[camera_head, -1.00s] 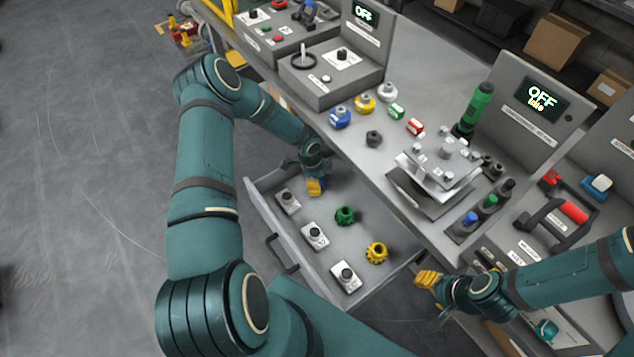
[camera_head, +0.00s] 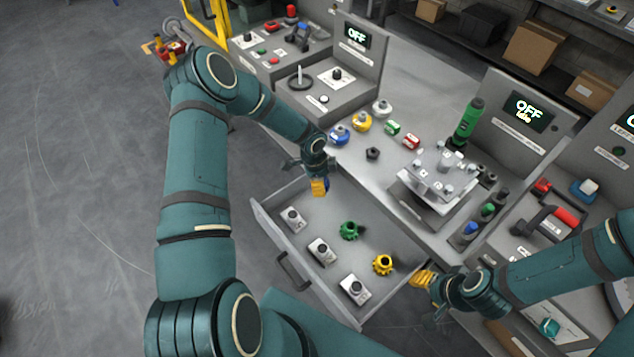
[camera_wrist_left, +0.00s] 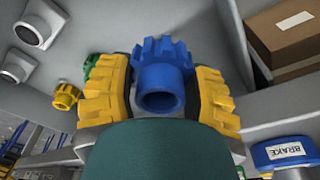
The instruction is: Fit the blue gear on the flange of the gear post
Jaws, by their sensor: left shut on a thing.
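My left gripper (camera_head: 319,188) is shut on the blue gear (camera_wrist_left: 161,75), its yellow fingers on either side of the gear. In the head view the gear is mostly hidden by the fingers. The gripper is above the back left part of the open drawer (camera_head: 300,272). Three gear posts stand in a row in the drawer on pale square plates: the far one (camera_head: 292,217), the middle one (camera_head: 321,250) and the near one (camera_head: 354,288). None carries a gear. My right gripper (camera_head: 423,278) is beyond the drawer's right side; its finger gap is unclear.
A green gear (camera_head: 348,230) and a yellow gear (camera_head: 382,264) lie in the drawer, right of the posts. The worktop behind holds a blue part (camera_head: 338,135), a yellow part (camera_head: 361,122) and a tilted metal fixture (camera_head: 440,180). The drawer's front wall stands up beside the posts.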

